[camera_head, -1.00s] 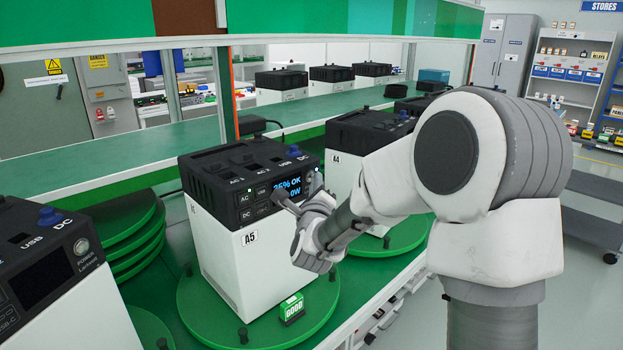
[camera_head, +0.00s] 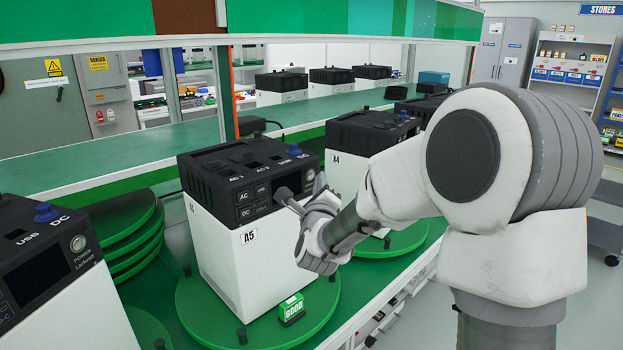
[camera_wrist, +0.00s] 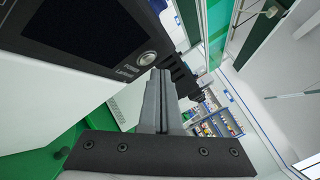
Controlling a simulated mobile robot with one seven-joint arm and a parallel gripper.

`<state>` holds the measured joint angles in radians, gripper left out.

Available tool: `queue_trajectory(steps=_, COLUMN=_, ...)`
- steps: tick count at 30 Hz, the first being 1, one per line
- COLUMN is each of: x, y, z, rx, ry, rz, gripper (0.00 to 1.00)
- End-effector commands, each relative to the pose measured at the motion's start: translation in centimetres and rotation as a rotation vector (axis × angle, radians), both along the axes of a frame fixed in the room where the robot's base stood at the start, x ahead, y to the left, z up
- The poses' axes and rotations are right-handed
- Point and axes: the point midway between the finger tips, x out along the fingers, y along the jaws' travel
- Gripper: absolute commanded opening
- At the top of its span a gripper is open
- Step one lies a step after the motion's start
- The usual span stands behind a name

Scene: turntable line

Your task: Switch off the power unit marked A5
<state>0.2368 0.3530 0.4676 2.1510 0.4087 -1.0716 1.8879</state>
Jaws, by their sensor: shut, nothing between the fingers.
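The power unit marked A5 (camera_head: 232,255) is a white box with a black top. It stands on a round green turntable (camera_head: 200,318). Its screen is dark in the head view and also in the wrist view (camera_wrist: 85,28). The round silver power button (camera_head: 310,175) sits at the right of its front panel; it also shows in the wrist view (camera_wrist: 147,58). My gripper (camera_head: 284,195) is shut and empty, its fingertips close in front of the panel. In the wrist view the fingers (camera_wrist: 158,80) end beside the button; I cannot tell whether they touch it.
A unit marked A4 (camera_head: 345,178) stands behind to the right on its own turntable. Another unit (camera_head: 70,270) stands at the near left with a dark screen. A green GOOD marker (camera_head: 291,308) sits on A5's turntable. A long green shelf (camera_head: 90,165) runs behind.

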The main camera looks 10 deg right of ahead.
Motion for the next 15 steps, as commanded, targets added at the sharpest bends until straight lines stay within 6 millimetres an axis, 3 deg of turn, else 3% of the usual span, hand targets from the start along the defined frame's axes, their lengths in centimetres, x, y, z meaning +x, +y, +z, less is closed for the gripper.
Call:
queue_trajectory(steps=8, x=-0.2, y=-0.2, z=-0.1, rx=-0.001, ry=0.001, rz=-0.001, gripper=0.0)
queue_trajectory(steps=15, x=-2.1, y=-1.6, z=-0.2, rx=-0.002, ry=-0.001, rz=-0.003, gripper=0.0)
